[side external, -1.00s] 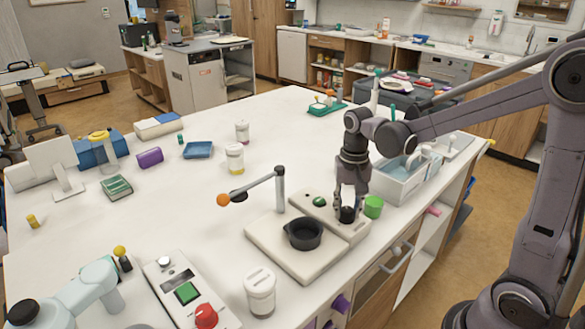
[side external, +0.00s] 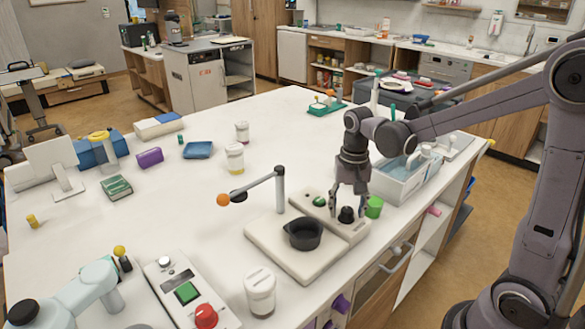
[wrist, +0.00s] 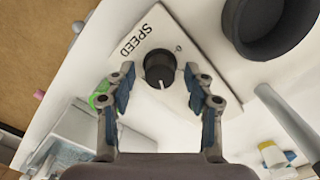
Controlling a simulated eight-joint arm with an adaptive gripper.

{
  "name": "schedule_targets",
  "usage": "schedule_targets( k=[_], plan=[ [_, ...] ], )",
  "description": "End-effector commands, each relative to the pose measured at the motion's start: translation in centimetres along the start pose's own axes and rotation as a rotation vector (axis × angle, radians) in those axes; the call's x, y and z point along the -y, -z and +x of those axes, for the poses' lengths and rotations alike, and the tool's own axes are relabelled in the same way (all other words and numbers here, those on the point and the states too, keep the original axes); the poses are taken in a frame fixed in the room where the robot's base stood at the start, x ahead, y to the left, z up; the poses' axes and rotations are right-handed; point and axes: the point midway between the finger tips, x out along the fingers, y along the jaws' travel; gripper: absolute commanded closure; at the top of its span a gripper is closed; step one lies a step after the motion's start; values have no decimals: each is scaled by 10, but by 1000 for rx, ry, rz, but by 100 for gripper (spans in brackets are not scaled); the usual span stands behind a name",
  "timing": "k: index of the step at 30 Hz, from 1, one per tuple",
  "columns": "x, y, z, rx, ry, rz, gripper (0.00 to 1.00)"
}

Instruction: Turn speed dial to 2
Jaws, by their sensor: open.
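The speed dial (side external: 346,215) is a small black knob on the right side panel of a cream device (side external: 290,252). In the wrist view the dial (wrist: 160,68) has a pale pointer line on it, and the word "SPEED" (wrist: 132,40) is printed beside it. The pointer line faces toward the bottom of that picture. No number marks are readable. My gripper (side external: 347,203) is just above the panel, pointing down. In the wrist view my gripper (wrist: 159,75) is open, with one finger on each side of the dial and gaps between fingers and knob.
A black round cup (side external: 304,233) sits on the device, beside a post with an orange-tipped arm (side external: 250,190). A green cup (side external: 374,207) stands close to my gripper's right. A white bin (side external: 405,180) is behind it.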

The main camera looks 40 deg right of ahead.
Motion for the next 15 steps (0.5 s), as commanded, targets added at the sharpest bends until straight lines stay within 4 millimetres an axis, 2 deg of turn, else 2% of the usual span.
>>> schedule_targets(
  k=[5,15],
  plan=[
    [0,0,-11,0,0,0,46],
    [0,0,-63,0,0,0,46]
  ],
)
